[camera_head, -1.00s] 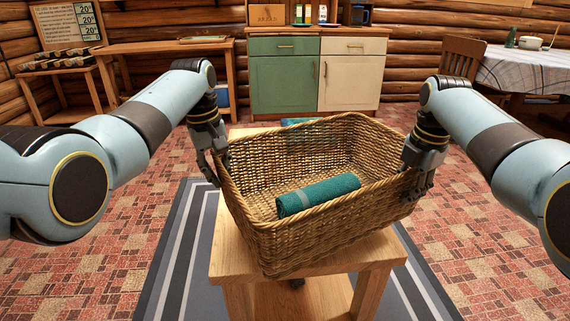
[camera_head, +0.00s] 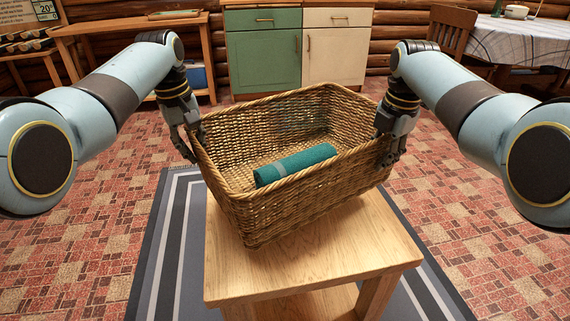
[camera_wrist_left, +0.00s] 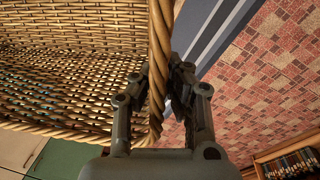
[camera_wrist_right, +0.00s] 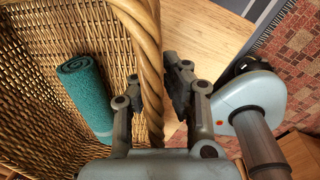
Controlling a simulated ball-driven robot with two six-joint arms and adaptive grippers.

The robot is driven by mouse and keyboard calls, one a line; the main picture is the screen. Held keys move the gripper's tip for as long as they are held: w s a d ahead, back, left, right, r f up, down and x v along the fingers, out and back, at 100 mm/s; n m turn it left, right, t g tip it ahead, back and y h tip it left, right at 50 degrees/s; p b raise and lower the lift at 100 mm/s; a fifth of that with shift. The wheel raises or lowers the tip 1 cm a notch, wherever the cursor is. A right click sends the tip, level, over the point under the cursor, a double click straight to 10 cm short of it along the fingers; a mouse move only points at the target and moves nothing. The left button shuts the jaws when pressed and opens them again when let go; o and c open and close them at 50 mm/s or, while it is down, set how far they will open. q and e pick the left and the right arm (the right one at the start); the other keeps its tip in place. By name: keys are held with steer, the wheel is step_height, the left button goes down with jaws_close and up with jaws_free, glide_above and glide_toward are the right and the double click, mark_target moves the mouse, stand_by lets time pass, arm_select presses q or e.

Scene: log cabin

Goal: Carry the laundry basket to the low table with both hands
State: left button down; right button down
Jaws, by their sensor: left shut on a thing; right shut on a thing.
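The brown wicker laundry basket (camera_head: 250,215) is held between my two grippers, over the far part of the low wooden table (camera_head: 340,245). It looks slightly tilted; I cannot tell whether its bottom touches the tabletop. A rolled teal towel (camera_head: 300,164) lies inside it, also seen in the right wrist view (camera_wrist_right: 88,92). My left gripper (camera_head: 192,150) is shut on the basket's left rim; in the left wrist view its fingers straddle the braided rim (camera_wrist_left: 159,70). My right gripper (camera_head: 390,152) is shut on the right rim, which shows in the right wrist view (camera_wrist_right: 149,70).
The near part of the tabletop is bare. The table stands on a grey striped rug (camera_head: 165,240) over a red patterned floor. A green and cream cabinet (camera_head: 265,58) stands behind. A cloth-covered table (camera_head: 520,48) with a chair (camera_head: 450,35) is at back right.

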arm_select(q)
steer(key=shift+a+f, duration=0.1)
steer(key=shift+a, duration=0.1)
arm_select(e)
steer(key=shift+d+f, duration=0.1)
steer(key=shift+d, duration=0.05)
